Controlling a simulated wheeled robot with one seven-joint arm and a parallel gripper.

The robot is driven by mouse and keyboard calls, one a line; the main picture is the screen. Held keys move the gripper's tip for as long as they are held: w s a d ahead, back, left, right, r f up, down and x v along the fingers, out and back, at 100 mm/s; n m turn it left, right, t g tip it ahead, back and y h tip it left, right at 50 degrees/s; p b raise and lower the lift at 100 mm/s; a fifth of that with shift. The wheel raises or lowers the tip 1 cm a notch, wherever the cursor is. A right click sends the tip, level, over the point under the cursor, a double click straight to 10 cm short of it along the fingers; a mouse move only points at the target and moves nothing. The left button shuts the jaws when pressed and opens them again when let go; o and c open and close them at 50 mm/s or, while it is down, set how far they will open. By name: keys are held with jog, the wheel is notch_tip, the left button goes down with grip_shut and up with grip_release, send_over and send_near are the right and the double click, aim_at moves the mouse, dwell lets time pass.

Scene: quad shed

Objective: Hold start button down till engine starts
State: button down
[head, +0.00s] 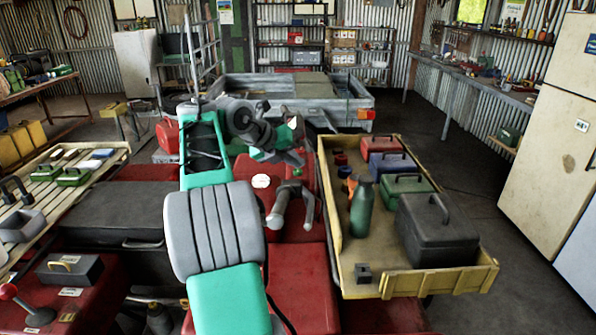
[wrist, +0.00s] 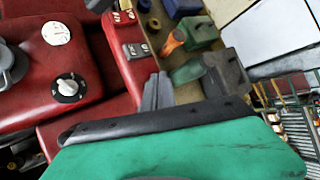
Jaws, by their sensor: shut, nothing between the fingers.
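The red quad bike body (head: 300,220) is in the middle of the head view, with a round white dial (head: 261,181) and a grey handlebar (head: 288,205). In the wrist view, the dial (wrist: 56,33) and a round black-and-white knob (wrist: 69,88) are at left. A red switch block (wrist: 123,17) and a dark-faced block (wrist: 136,50) with pale marks are at top centre. I cannot tell which control is the start button. My gripper (wrist: 156,90) is shut and empty, its grey fingers pointing toward the dark-faced block. Contact cannot be made out.
A yellow-walled cart bed (head: 390,285) at right holds a green bottle (head: 362,207), a black case (head: 433,232) and other boxes. A slatted bench (head: 40,215) with tools stands at left. A grey trailer (head: 290,90) is behind. Open floor lies right of the cart.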

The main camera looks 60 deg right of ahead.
aim_at(295, 172)
jog(key=shift+f+b, duration=0.5)
jog(key=shift+b, duration=0.05)
dwell(1.3)
dwell(0.9)
jog(key=shift+r+p, duration=0.6)
jog(key=shift+r, duration=0.3)
jog(key=shift+r, duration=0.15)
jog(key=shift+r+p, duration=1.95)
jog(key=shift+r, duration=0.45)
